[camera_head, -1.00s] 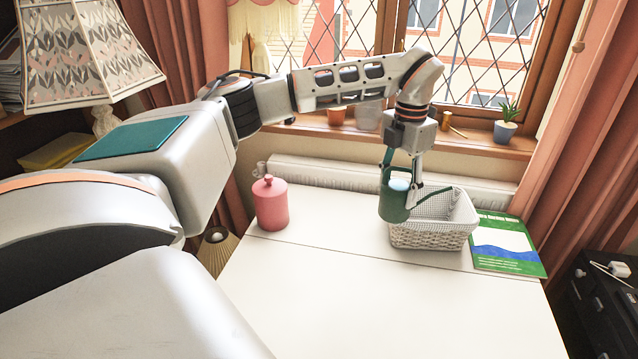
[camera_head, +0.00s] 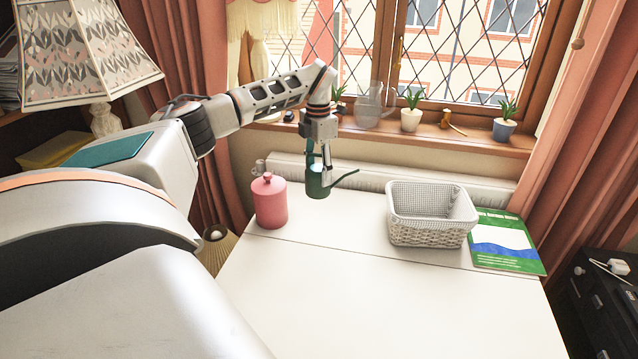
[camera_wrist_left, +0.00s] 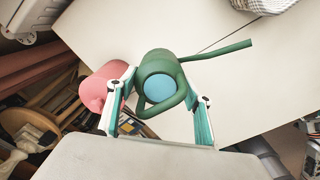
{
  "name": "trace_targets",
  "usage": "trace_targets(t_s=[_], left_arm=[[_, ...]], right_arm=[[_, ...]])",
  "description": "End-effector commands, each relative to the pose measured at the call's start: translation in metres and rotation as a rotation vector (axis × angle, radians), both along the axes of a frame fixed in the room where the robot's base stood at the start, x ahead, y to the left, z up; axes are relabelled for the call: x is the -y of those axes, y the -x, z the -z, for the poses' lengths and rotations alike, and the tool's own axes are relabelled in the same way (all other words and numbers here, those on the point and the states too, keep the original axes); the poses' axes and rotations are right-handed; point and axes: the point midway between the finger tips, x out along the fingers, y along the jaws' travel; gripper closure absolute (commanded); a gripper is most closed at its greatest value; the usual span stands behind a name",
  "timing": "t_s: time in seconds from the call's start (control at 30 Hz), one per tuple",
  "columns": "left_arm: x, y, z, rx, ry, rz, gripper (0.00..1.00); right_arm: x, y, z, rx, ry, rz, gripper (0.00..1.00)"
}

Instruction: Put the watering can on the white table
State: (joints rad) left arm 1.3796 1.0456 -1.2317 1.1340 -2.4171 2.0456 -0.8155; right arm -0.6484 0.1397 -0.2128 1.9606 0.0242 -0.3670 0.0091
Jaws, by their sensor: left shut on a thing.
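The green watering can (camera_head: 317,186) hangs from my left gripper (camera_head: 325,158) over the back part of the white table (camera_head: 370,290), right of the pink canister. Its spout points right. In the left wrist view, the can (camera_wrist_left: 157,66) is between the two fingers of my left gripper (camera_wrist_left: 160,112), with its handle toward the gripper and a light blue opening showing. My left gripper is shut on the can. Whether the can's base touches the table is hard to tell. My right gripper is not in view.
A pink lidded canister (camera_head: 270,203) stands close left of the can. A white woven basket (camera_head: 428,233) and a green-blue book (camera_head: 505,245) lie to the right. Potted plants and a glass jug (camera_head: 370,108) stand on the windowsill. The table's front and middle are clear.

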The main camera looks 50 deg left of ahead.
Motion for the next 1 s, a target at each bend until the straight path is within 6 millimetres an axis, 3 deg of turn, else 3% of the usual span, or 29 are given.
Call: trace_targets(t_s=[0.03,0.3,0.43,0.67,0.9,1.0], left_arm=[[0.000,0.000,0.016,-0.003,0.001,0.000,0.83],[0.001,0.000,0.077,-0.002,0.002,0.001,0.83],[0.001,0.000,0.094,0.001,0.002,0.000,0.83],[0.001,-0.001,0.106,0.003,0.001,-0.001,0.83],[0.001,0.000,0.140,0.000,0.002,0.000,0.83],[0.001,-0.001,0.145,0.003,0.001,0.001,0.83]], right_arm=[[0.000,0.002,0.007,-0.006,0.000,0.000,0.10],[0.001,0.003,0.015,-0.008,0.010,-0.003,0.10],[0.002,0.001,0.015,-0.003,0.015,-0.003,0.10],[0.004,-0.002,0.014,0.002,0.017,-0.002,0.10],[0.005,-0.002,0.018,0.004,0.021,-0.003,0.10],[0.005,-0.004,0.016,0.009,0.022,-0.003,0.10]])
